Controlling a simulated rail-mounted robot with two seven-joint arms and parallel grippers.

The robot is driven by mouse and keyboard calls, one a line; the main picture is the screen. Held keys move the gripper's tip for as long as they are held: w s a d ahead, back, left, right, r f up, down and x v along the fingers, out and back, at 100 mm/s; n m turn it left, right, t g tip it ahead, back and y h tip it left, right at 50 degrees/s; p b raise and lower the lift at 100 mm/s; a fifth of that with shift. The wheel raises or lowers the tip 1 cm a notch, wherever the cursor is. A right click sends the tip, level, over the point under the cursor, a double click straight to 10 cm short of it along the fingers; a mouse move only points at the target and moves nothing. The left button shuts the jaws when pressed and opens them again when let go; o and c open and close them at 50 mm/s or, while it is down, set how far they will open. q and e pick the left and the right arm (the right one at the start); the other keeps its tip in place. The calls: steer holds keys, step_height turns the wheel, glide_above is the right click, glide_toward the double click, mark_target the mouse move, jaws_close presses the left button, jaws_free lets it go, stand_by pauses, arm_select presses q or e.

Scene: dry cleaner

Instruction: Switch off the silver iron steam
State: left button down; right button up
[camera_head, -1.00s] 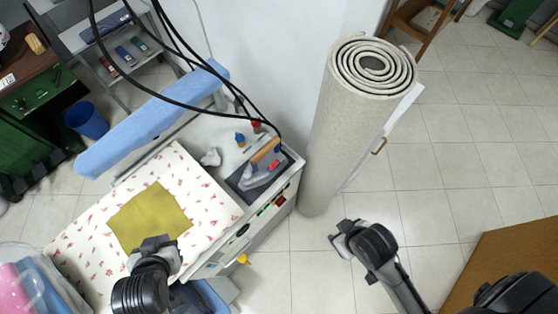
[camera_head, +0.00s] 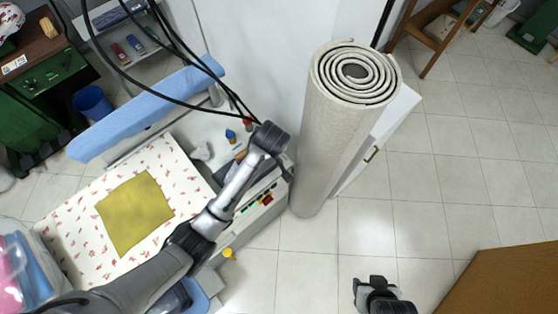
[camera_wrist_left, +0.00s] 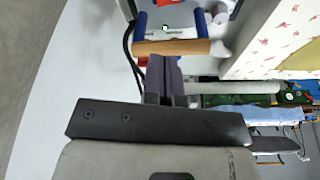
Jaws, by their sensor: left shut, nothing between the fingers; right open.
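The silver iron (camera_wrist_left: 172,16) shows at the top of the left wrist view, with its wooden handle (camera_wrist_left: 170,47) running across between two blue posts. In the head view my left arm hides most of the iron on its rest at the right end of the ironing station. My left gripper (camera_wrist_left: 164,70) is shut and empty, its fingertips close to the handle; I cannot tell whether they touch it. My right gripper (camera_head: 369,286) is open and empty above the floor at the bottom right. Red and green controls (camera_head: 267,199) show on the station's front. The iron's switch is not clearly visible.
The floral board (camera_head: 170,165) carries a mustard cloth (camera_head: 135,212). A blue sleeve board (camera_head: 145,110) and black hoses (camera_head: 185,48) are behind it. A rolled carpet (camera_head: 335,150) stands close right of the iron.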

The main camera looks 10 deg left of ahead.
arm_select(q)
steer(key=n, duration=0.3)
steer(key=shift+s+a, duration=0.2)
steer(key=shift+a, duration=0.05)
steer(key=shift+f, duration=0.1)
steer(key=x, duration=1.2)
steer(key=shift+s+d+f+b, duration=0.1)
steer(key=shift+d+f+b, duration=0.1)
steer(key=shift+d+b, duration=0.15)
steer(key=shift+f, duration=0.7)
